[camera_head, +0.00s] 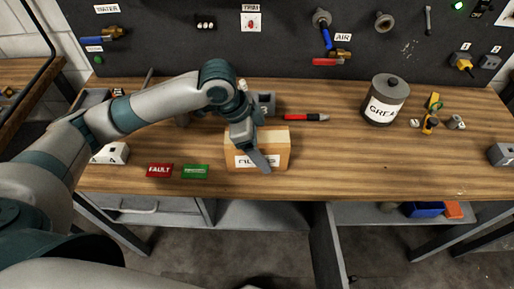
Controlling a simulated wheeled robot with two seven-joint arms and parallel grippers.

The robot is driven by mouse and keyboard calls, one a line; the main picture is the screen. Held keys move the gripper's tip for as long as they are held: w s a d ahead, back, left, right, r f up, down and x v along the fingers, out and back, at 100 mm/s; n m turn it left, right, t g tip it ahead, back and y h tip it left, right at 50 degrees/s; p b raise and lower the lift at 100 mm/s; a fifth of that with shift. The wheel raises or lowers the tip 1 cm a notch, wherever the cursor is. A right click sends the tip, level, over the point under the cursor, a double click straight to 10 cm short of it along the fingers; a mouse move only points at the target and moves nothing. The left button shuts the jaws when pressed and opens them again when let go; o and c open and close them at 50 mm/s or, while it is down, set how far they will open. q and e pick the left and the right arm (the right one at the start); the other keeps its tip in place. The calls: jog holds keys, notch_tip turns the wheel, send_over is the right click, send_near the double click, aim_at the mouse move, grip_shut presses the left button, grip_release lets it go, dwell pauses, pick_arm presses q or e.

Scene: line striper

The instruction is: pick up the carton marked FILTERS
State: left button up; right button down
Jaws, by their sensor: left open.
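A tan cardboard carton (279,151) stands on the wooden workbench near its front edge, left of the middle. Its front carries a white label with dark lettering, partly hidden by my gripper, so I cannot read the whole word. My left gripper (262,162) is over the carton, with a grey finger hanging in front of the label. It is open, and the carton still rests on the bench. I cannot tell whether a finger touches the carton. My right gripper is out of view.
On the bench are a red FAULT tag (159,170), a green tag (195,171), a red-and-black marker (306,117) and a grey GREASE canister (385,101). Small yellow parts (431,115) lie at right. A dark pegboard (280,50) stands behind. Bench space right of the carton is clear.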

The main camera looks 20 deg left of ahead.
pick_arm(q)
jog(key=shift+f, duration=0.2)
dwell(0.5)
jog(key=c, duration=1.5)
